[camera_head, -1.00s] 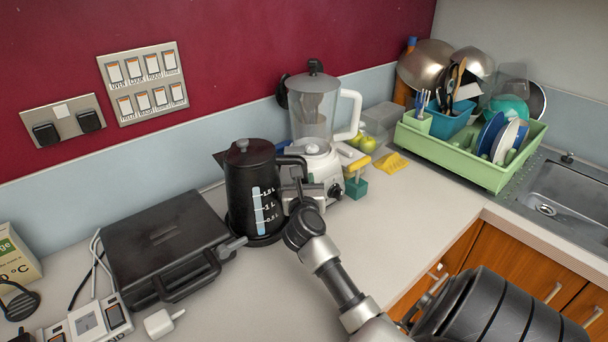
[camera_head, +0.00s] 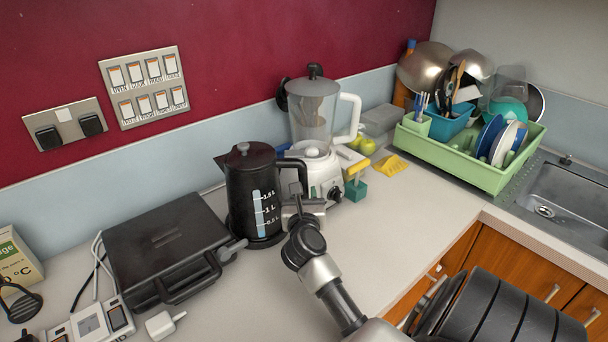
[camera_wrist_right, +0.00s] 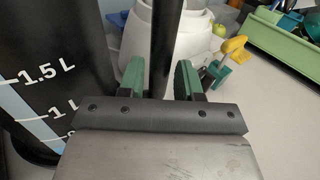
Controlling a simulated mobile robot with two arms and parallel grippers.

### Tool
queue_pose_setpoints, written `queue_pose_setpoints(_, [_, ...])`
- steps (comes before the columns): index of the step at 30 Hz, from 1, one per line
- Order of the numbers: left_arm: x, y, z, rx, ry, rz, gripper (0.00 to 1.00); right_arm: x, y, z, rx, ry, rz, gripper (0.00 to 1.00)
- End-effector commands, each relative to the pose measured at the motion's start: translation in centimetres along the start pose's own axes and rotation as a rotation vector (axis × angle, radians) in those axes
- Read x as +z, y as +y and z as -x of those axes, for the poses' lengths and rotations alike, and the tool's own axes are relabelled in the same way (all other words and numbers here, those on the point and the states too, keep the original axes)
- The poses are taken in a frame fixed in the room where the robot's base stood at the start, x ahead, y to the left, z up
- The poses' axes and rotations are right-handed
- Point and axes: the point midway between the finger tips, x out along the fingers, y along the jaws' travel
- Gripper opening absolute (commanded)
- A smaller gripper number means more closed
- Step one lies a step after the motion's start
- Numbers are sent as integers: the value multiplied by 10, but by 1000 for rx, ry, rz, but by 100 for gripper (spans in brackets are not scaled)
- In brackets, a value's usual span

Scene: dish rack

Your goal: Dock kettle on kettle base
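The black kettle (camera_head: 240,195) stands upright on the counter beside the sandwich press, its handle (camera_head: 303,172) facing right. A dark rim (camera_head: 262,243) shows under it; I cannot tell whether this is the kettle base or how the kettle sits on it. My right gripper (camera_head: 297,198) is at the handle. In the right wrist view the green fingers (camera_wrist_right: 160,80) stand apart on either side of the upright black handle (camera_wrist_right: 163,45), with a small gap on the left. The kettle's level marks (camera_wrist_right: 45,100) show at the left. My left gripper is out of view.
A black sandwich press (camera_head: 165,245) lies left of the kettle. A white blender (camera_head: 318,130) stands close behind on the right. A green dish rack (camera_head: 460,155) and a sink (camera_head: 570,195) are further right. The counter front (camera_head: 400,220) is clear.

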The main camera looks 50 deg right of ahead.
Motion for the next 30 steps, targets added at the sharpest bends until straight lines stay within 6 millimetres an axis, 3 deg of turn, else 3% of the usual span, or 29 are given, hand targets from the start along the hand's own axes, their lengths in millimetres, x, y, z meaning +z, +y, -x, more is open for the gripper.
queue_pose_setpoints(21, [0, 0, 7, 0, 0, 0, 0, 0, 0, 58, 1, 1, -1, 34])
queue_pose_setpoints(30, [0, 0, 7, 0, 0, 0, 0, 0, 0, 71, 0, 0, -1, 34])
